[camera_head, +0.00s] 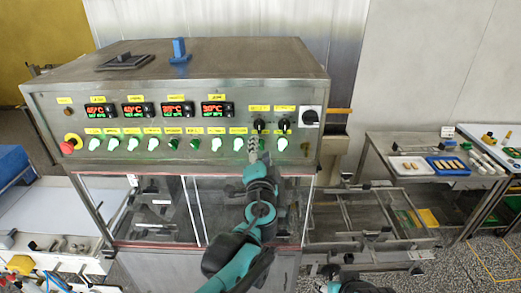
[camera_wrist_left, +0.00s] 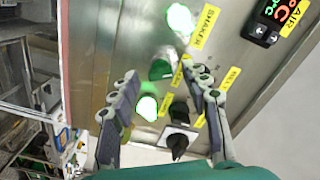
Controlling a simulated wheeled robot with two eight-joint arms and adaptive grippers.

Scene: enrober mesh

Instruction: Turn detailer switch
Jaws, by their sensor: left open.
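The steel control panel (camera_head: 180,128) carries a row of round switches, several lit green. Its small yellow labels are too small to read in the head view, so I cannot tell which is the detailer switch. My left gripper (camera_head: 254,150) is at the right half of this row and hides part of it. A black knob (camera_wrist_left: 178,140) sits nearer the gripper's base. My right gripper's fingers are not visible.
A red emergency button (camera_head: 70,145) is at the panel's left end. Red-digit displays (camera_head: 138,109) sit above the switches. Black rotary switches (camera_head: 285,124) are close to my left gripper. A steel table with a blue tray (camera_head: 447,166) stands at the right.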

